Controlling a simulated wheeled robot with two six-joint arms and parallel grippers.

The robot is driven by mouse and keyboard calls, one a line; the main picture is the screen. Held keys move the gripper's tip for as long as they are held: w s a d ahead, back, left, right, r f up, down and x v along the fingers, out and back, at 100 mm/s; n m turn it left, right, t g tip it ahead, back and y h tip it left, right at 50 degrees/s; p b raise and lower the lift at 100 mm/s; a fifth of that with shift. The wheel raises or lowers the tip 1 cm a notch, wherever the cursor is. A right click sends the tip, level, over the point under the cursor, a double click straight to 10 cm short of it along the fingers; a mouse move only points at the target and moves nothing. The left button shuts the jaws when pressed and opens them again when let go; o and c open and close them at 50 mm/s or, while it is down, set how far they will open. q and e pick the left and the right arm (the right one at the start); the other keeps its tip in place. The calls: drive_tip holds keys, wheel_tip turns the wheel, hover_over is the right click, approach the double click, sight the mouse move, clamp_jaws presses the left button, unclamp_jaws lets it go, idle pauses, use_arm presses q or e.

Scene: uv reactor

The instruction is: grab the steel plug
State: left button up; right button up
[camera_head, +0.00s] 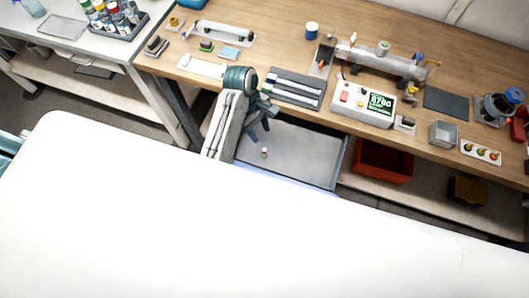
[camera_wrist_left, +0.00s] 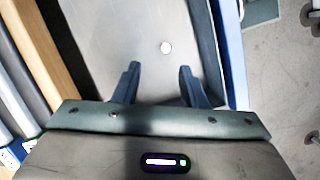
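A small pale round piece, which looks like the steel plug (camera_head: 264,152), stands on the floor of the open grey drawer (camera_head: 305,150) under the bench. My left gripper (camera_head: 258,132) reaches down over the drawer and is just left of and above the plug. Its two blue fingers (camera_wrist_left: 158,70) are apart with nothing between them. My right gripper shows in neither view.
The wooden bench (camera_head: 280,38) stands above the drawer, with a control box (camera_head: 362,102) near its front edge. A red bin (camera_head: 382,160) is on the shelf right of the drawer. The drawer's walls (camera_wrist_left: 207,45) rise close around the gripper. A large white surface (camera_head: 200,235) fills the foreground.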

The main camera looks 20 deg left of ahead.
sight(264, 149)
use_arm(q)
drive_tip(key=p+x, duration=0.1)
drive_tip(key=x, duration=0.1)
drive_tip(key=p+x, duration=0.1)
drive_tip(key=x, duration=0.1)
drive_tip(key=s+p+x, duration=0.1)
drive_tip(key=x, duration=0.2)
drive_tip(key=shift+p, duration=0.3)
drive_tip(key=shift+d+f, duration=0.1)
drive_tip(key=shift+f, duration=0.5)
clamp_jaws()
